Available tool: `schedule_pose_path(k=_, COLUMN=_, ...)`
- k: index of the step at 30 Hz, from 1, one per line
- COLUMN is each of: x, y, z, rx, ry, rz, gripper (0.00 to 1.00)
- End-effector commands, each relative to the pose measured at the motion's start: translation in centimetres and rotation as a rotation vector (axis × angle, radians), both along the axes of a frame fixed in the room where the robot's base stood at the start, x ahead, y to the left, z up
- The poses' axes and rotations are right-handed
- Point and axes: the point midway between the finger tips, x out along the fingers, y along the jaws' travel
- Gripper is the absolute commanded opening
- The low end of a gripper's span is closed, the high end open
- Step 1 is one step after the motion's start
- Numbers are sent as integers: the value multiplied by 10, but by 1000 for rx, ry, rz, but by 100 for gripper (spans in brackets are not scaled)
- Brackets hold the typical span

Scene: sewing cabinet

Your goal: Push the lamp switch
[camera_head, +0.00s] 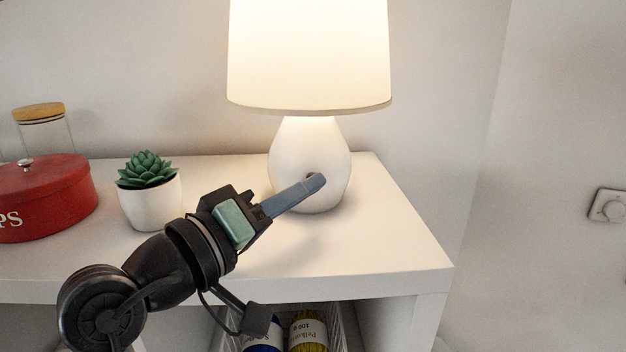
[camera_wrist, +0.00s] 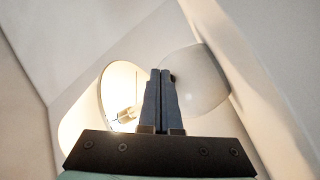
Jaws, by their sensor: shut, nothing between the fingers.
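The lamp has a glowing white shade (camera_head: 308,55) and a rounded white base (camera_head: 300,150) standing on the cabinet top. In the wrist view the base (camera_wrist: 203,82) is right of the fingers and the lit shade (camera_wrist: 121,85) is left. A small dark round spot, apparently the lamp switch (camera_head: 312,176), shows on the front of the base, partly hidden by the fingers; it also shows in the wrist view (camera_wrist: 173,78) beside the fingertips. My gripper (camera_head: 318,183) is shut and empty, its tips at the base by the switch. I cannot tell whether they touch it. The lamp is lit.
A potted succulent (camera_head: 149,190), a red lidded tin (camera_head: 42,197) and a glass jar with a wooden lid (camera_head: 44,130) stand left on the white cabinet top (camera_head: 390,235). A wire basket below holds yarn (camera_head: 308,332). The top's right side is clear.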

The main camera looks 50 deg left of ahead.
Motion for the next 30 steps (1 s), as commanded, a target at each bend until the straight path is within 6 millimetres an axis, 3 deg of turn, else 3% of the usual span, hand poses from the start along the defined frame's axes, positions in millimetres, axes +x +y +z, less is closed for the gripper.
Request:
schedule_pose_path(k=17, x=-7, y=-9, z=0, rx=-1, ry=0, rz=0, gripper=0)
schedule_pose_path(k=30, x=-34, y=-40, z=0, rx=0, ry=-1, rz=1, gripper=0)
